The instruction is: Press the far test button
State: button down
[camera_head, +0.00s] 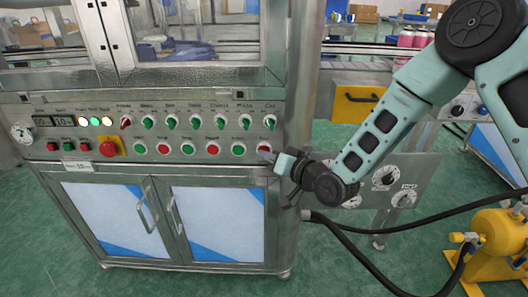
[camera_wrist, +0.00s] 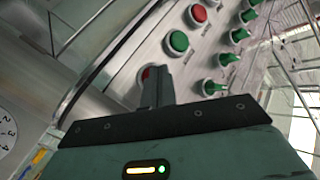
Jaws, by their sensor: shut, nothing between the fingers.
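A row of round buttons, alternating green and red, runs along the lower part of the control panel (camera_head: 75,122). The rightmost one is a red button (camera_head: 264,148) near the panel's right edge; its small label is too blurred to read surely. My gripper (camera_head: 268,156) comes in from the right with its fingertips at this red button. In the wrist view the shut fingers (camera_wrist: 157,88) point at the panel and hide most of the red button (camera_wrist: 146,73). I cannot tell whether the tips touch it. The gripper is empty.
Green switches (camera_head: 241,122) sit above the buttons, with a green button (camera_head: 238,149) just left of my fingertips. A red emergency stop (camera_head: 108,149) is far left. A plate with dials (camera_head: 386,177) stands right, behind my arm. Black hoses (camera_head: 355,250) run below to a yellow device (camera_head: 497,245).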

jog(key=shift+s, duration=0.8)
jog(key=shift+s+a+b, duration=0.15)
jog(key=shift+s+b, duration=0.15)
jog(key=shift+s, duration=2.2)
